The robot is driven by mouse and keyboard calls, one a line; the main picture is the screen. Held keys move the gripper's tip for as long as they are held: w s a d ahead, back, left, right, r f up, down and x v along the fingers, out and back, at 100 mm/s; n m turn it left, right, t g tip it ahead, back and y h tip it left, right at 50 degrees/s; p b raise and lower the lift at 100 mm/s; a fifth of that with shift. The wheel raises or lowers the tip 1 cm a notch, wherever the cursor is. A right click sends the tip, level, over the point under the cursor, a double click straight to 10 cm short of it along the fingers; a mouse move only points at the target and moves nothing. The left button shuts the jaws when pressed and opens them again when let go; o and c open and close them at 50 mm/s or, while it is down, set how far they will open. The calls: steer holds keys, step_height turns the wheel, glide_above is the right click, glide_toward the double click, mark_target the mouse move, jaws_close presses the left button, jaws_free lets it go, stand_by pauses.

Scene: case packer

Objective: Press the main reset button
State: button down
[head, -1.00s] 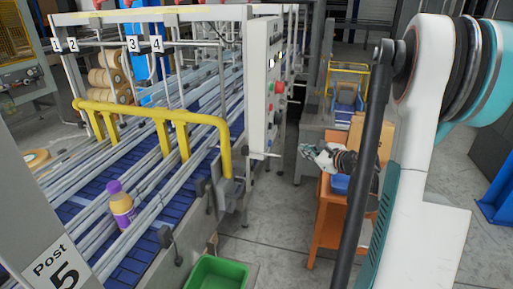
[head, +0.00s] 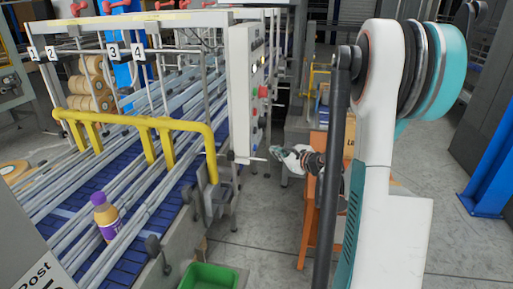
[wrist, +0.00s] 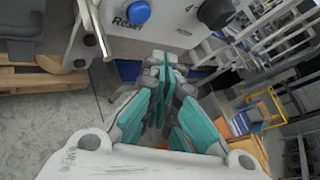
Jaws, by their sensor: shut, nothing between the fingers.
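The grey control box (head: 240,95) stands at the end of the conveyor in the head view, its buttons on the right-hand face. In the wrist view a blue button (wrist: 137,11) sits at the top edge, beside a printed "Reset" label (wrist: 127,24). A black knob (wrist: 215,12) is to its right on the same panel. My gripper (head: 278,151) is low and just right of the box in the head view. In the wrist view my gripper (wrist: 165,68) is shut and empty, its tips below the blue button in the picture. Contact with the panel is not visible.
A metal rod (head: 250,160) sticks out at the box's lower edge, close to my gripper. A red button (head: 263,91) is higher on the box. A yellow rail (head: 140,122) and a bottle (head: 106,217) are at the conveyor. A green bin (head: 212,277) stands in front.

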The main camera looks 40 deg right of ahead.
steer(key=shift+w+a, duration=1.1)
steer(key=shift+w, duration=0.15)
steer(key=shift+w+a+b, duration=0.1)
steer(key=shift+b, duration=0.25)
stand_by(0.3)
steer(key=shift+w+a, duration=0.2)
steer(key=shift+w+a, duration=0.3)
steer(key=shift+w, duration=0.1)
stand_by(1.0)
steer(key=shift+b, duration=0.3)
steer(key=shift+s+d, duration=0.6)
steer(key=shift+s, duration=0.15)
steer(key=s+d+b, duration=0.1)
steer(key=s+d, duration=0.2)
steer(key=shift+s+d, duration=0.15)
steer(key=shift+s, duration=0.25)
